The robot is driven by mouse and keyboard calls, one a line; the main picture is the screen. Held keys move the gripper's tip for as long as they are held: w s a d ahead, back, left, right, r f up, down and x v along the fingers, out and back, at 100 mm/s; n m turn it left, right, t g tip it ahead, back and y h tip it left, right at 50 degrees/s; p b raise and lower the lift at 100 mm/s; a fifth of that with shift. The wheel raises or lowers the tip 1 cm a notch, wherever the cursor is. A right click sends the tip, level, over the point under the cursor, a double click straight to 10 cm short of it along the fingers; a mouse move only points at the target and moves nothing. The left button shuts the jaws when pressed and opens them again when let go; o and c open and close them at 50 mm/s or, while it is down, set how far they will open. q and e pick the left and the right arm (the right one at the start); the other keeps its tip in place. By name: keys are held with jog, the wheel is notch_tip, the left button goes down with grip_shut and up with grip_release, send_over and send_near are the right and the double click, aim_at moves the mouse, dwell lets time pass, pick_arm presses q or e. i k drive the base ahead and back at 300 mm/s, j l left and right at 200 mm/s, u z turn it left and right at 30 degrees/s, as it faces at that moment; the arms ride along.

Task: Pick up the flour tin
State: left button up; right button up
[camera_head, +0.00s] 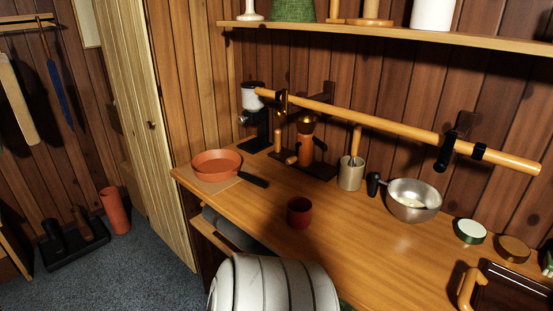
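No tin in view carries a readable label. A plain white cylinder (433,14) stands on the wall shelf at the top right; its top is cut off by the picture edge, and I cannot tell whether it is the flour tin. Neither of my grippers is in view.
The wooden counter (262,212) holds an orange pan (216,160), a red cup (299,211), a utensil crock (351,173), a metal bowl (413,207), a coffee grinder (254,115) and small round tins. A wooden rail (385,122) crosses below the shelf (390,36).

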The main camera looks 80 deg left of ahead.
aim_at(298, 209)
jog(key=u, duration=2.5)
